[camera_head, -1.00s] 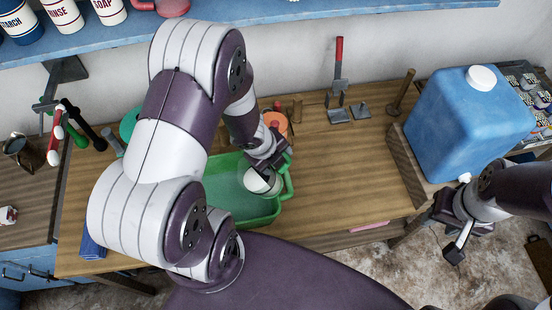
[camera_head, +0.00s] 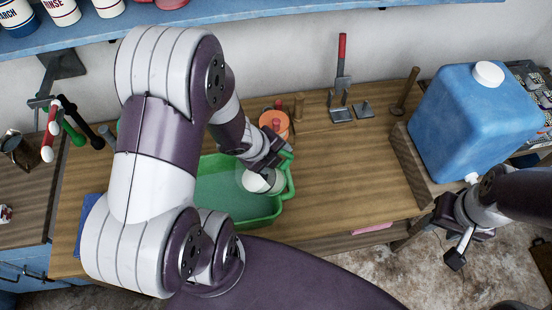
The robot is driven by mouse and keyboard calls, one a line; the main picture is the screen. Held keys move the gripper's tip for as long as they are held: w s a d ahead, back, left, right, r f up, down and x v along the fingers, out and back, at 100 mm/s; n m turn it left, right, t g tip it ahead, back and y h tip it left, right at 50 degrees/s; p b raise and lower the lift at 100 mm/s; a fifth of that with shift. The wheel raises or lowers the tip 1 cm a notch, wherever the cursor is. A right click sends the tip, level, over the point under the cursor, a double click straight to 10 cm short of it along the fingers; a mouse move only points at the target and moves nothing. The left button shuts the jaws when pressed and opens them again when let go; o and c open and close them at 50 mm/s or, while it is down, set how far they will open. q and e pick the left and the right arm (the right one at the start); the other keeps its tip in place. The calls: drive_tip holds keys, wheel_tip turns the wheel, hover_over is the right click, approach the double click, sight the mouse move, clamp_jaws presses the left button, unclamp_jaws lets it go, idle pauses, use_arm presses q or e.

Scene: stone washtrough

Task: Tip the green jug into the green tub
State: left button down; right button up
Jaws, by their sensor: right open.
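The green tub (camera_head: 215,171) stands on the wooden bench, partly hidden behind my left arm, with a greenish surface inside. The green jug (camera_head: 264,182) is tilted over the tub's right part, its pale rounded side showing and green around its handle. My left gripper (camera_head: 275,158) reaches down from the left and is shut on the jug at its handle side; its fingertips are partly hidden. I cannot tell whether anything flows from the jug. My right gripper (camera_head: 455,238) is open and empty at the right, off the bench's front edge and below the blue canister.
A large blue canister (camera_head: 470,125) stands at the right. An orange-topped pot (camera_head: 274,122) is behind the tub. A red-handled tool (camera_head: 342,80) stands near the wall. Bottles line the blue shelf (camera_head: 250,20). The bench right of the tub is clear.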

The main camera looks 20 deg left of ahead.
use_arm(q)
drive_tip(key=shift+r+t+b, duration=0.1)
drive_tip(key=shift+t+b, duration=0.2)
idle(0.6)
drive_tip(key=shift+s+a+b, duration=0.15)
drive_tip(key=shift+s+b, duration=0.05)
drive_tip(key=shift+b, duration=0.4)
drive_tip(key=shift+s+a+t+h+b, duration=0.1)
drive_tip(key=shift+s+t+h+b, duration=0.15)
drive_tip(key=shift+t+b, duration=0.4)
drive_tip(key=shift+s+a+r+t+b, duration=0.1)
drive_tip(key=shift+s+t+b, duration=0.05)
drive_tip(key=shift+t+b, duration=0.15)
drive_tip(key=shift+r+h, duration=0.15)
drive_tip(key=shift+h, duration=0.1)
